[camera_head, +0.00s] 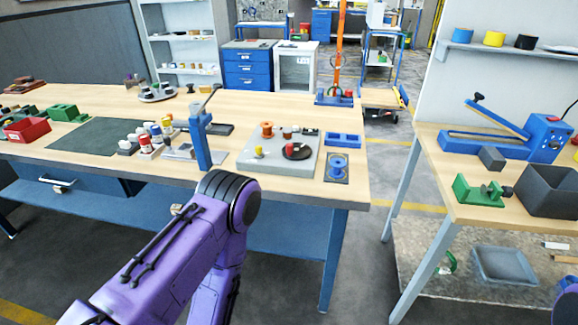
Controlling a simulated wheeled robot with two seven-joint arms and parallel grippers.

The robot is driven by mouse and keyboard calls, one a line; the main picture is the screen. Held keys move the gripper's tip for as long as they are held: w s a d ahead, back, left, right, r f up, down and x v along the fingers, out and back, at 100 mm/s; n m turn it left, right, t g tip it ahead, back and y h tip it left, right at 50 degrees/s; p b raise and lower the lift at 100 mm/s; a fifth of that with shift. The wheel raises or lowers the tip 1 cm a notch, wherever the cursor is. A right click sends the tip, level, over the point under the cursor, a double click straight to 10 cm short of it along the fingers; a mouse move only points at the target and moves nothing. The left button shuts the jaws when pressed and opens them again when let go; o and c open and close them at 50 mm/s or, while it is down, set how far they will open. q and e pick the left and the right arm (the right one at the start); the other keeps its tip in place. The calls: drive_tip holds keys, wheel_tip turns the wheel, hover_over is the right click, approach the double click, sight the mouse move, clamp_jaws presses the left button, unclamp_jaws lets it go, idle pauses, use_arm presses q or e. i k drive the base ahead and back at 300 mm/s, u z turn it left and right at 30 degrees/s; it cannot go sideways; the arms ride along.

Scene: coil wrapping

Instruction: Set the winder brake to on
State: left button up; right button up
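What looks like the winder is a light grey plate (262,174) near the right end of the wooden workbench. It carries an orange spool (267,129), a yellow knob-like part (258,151) and a black disc with a red part on it (297,151). I cannot tell which part is the brake or how it is set. My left arm shows as a purple elbow in front of the bench, and its gripper is out of the picture. Only a sliver of my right arm shows at the lower right edge, without its gripper.
A blue upright post (203,142) with a lever stands left of the plate. A blue spool on a dark base (337,168) lies right of it. Several small spools and a red bin (27,130) are further left. A second table (472,212) at right holds a blue lever tool (505,140).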

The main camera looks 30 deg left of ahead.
sight(258, 154)
drive_tip(key=z, duration=0.3)
drive_tip(key=k, duration=0.45)
drive_tip(key=u, duration=0.85)
drive_tip(key=i, duration=0.65)
drive_tip(key=u, duration=0.4)
